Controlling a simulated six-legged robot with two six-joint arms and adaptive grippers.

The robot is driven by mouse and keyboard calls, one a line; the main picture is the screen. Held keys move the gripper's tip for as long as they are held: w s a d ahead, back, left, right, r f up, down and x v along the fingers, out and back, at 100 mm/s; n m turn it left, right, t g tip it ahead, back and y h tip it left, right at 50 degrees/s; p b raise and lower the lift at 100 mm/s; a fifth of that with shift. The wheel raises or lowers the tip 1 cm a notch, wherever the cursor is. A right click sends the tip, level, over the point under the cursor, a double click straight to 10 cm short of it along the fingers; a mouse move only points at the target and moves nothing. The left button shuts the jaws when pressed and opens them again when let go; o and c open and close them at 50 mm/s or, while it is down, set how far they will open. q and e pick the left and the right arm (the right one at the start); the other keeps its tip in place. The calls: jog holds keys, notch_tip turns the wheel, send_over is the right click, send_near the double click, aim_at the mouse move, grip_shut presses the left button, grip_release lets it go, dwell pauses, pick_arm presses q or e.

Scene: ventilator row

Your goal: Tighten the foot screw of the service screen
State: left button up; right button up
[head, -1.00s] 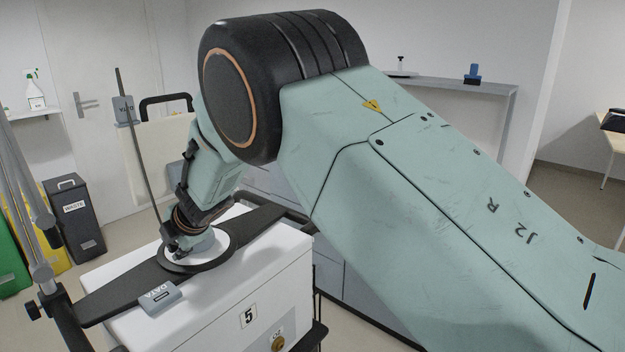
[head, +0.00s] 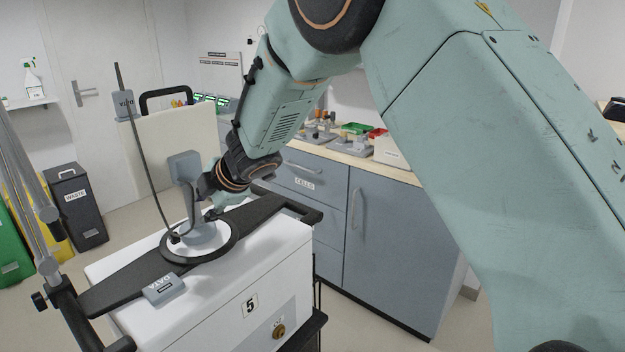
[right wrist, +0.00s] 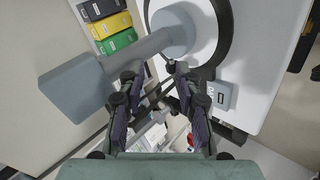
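The service screen (head: 185,166) is a small grey panel on a short stalk. Its round grey foot (head: 203,236) stands on the white disc on top of ventilator 5; in the right wrist view the panel (right wrist: 78,88) is at left and the foot (right wrist: 172,32) at top. A small dark knob (right wrist: 171,63), perhaps the foot screw, shows at the foot's near edge. My right gripper (head: 214,212) is just right of the foot. In the right wrist view its fingers (right wrist: 155,74) are apart with nothing between them, the right tip close to the knob. My left gripper is out of view.
A grey DATA connector (head: 165,289) lies on the ventilator (head: 205,325). Another DATA block (head: 124,105) hangs by a thin dark rod or cable beside the screen. A drawer cabinet (head: 390,225) stands behind at right. Waste bins (head: 78,205) stand at left.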

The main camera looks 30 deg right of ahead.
jog(key=d+f+m+t+p, duration=0.1)
jog(key=d+m, duration=1.1)
jog(key=d, duration=1.2)
jog(key=shift+s+d+m+t+p, duration=0.4)
jog(key=shift+t+p, duration=0.3)
jog(key=shift+p, duration=0.45)
